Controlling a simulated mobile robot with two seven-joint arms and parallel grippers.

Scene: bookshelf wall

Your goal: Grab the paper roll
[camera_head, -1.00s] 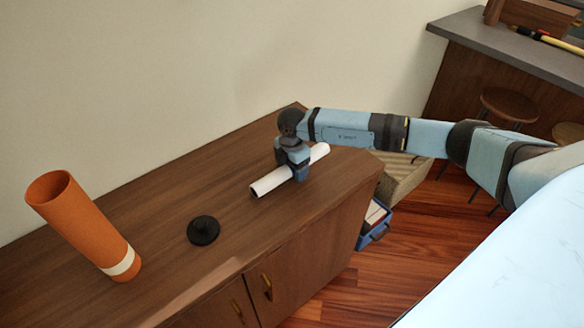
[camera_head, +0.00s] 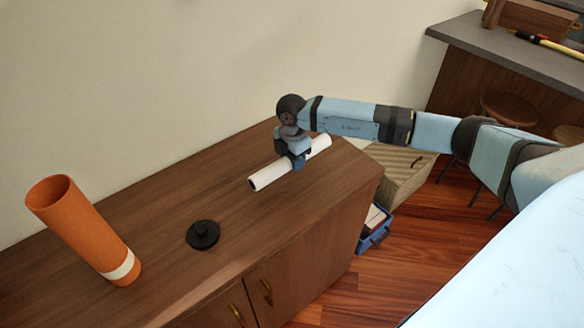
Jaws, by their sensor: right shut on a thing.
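The white paper roll (camera_head: 270,175) is a thin tube slanting from lower left to upper right over the right part of the wooden cabinet top. My right gripper (camera_head: 297,164) comes down on it from above and is shut around its middle, hiding that part. The roll's open near end and its far end stick out on both sides of the gripper. The roll appears to be held just above the cabinet top. My left gripper is not in view.
An orange tube (camera_head: 85,232) with a white band stands on the cabinet top (camera_head: 160,240) at left. A black round lid (camera_head: 203,235) lies between it and the roll. A blue crate (camera_head: 374,230) and a wooden box (camera_head: 395,175) stand beyond the cabinet's right end.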

